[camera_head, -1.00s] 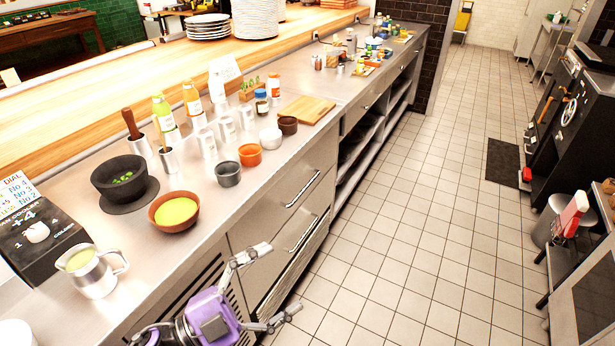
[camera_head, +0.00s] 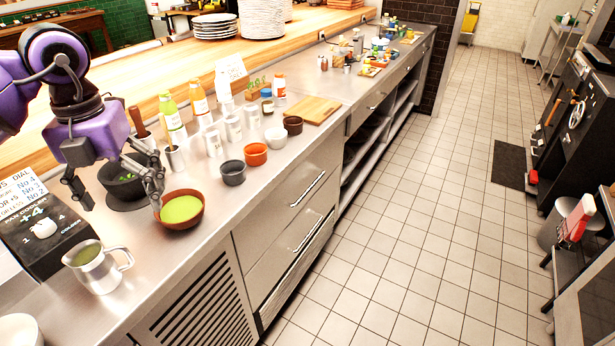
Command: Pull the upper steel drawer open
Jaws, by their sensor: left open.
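The upper steel drawer (camera_head: 280,213) is in the counter's front, right of the vented panel. Its front looks flush with the counter, and its bar handle (camera_head: 307,189) is in plain view with nothing touching it. A lower steel drawer (camera_head: 275,262) with its own handle sits under it and also looks shut. My left gripper (camera_head: 119,205) is open and empty at the left, above the counter. Its fingers point down around the dark mortar, well left of the drawers. One finger overlaps the left rim of the green-filled bowl; I cannot tell if they touch. My right gripper is not in view.
The green-filled brown bowl (camera_head: 182,208), dark mortar (camera_head: 121,186), steel jug (camera_head: 97,268) and black dial box (camera_head: 45,232) crowd the counter near my left gripper. Cups and bottles stand farther back. The tiled floor (camera_head: 400,240) before the drawers is clear.

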